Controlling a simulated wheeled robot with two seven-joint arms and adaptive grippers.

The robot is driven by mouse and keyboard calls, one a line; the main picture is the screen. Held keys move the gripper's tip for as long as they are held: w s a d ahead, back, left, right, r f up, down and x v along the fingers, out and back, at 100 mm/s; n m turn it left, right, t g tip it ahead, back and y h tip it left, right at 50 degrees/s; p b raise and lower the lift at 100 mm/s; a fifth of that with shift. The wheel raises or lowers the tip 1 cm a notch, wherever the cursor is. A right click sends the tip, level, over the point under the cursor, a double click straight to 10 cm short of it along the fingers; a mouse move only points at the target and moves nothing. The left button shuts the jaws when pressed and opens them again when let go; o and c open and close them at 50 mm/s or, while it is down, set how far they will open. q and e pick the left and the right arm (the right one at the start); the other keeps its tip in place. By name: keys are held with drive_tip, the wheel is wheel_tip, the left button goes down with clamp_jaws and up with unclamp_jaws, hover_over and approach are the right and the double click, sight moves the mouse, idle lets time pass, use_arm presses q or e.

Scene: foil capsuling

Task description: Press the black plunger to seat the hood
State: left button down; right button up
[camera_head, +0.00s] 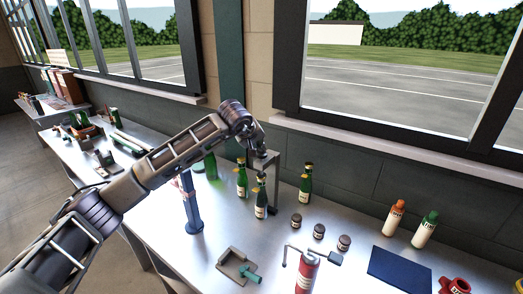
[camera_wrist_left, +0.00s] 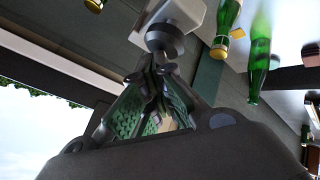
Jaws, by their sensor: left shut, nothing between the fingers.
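The black plunger (camera_wrist_left: 165,40) sticks out of the light grey press head (camera_wrist_left: 182,12) in the left wrist view. In the head view the grey press stand (camera_head: 272,162) is partly hidden behind my left gripper (camera_head: 256,147). The gripper also shows in the wrist view (camera_wrist_left: 160,66); its fingers are shut and empty, with the tips right at the plunger's round knob. I cannot tell whether they touch it. A green bottle (camera_head: 261,200) with a dark top stands upright below the press head. The hood on it is too small to make out.
Green bottles (camera_head: 242,182) (camera_head: 305,185) stand on both sides of the press. Small dark-lidded jars (camera_head: 319,231), a blue post (camera_head: 191,205), a red canister (camera_head: 306,272) and a dark blue mat (camera_head: 400,268) are also on the metal table. The window wall is close behind.

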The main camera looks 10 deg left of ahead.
use_arm(q)
drive_tip(key=shift+s+f, duration=0.2)
drive_tip(key=shift+f, duration=0.6)
idle(0.6)
drive_tip(key=shift+r, duration=0.15)
drive_tip(key=shift+w+r, duration=0.15)
drive_tip(key=shift+r, duration=0.55)
drive_tip(key=shift+w+r+p, duration=0.15)
drive_tip(key=shift+r+p, duration=0.35)
drive_tip(key=shift+r, duration=0.4)
drive_tip(key=shift+r, duration=0.2)
wheel_tip(320, 180, up, 5)
drive_tip(key=shift+f+p, duration=0.1)
drive_tip(key=shift+p, duration=1.05)
drive_tip(key=shift+f, duration=0.1)
